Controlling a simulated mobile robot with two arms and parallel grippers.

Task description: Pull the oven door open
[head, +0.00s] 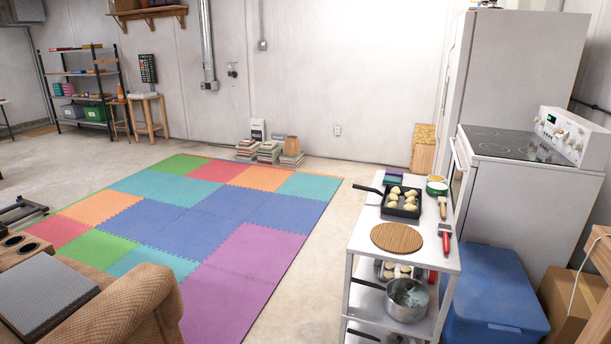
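The white oven (524,190) stands at the right of the head view, side-on to me, with a dark glass cooktop (505,146) and a control panel with knobs at its right edge. Its front faces left. The oven door (459,172) shows only as a thin strip with a bit of dark window and a white handle near the top. The door looks shut, though its lower part is hidden behind the small cart. Neither of my grippers is in view.
A white cart (352,262) with a pan of food, a round wooden board and a pot stands before the oven. A blue bin (492,290) and cardboard boxes (570,305) sit at right. A brown recliner (125,300) is at lower left. The coloured floor mat (215,222) is clear.

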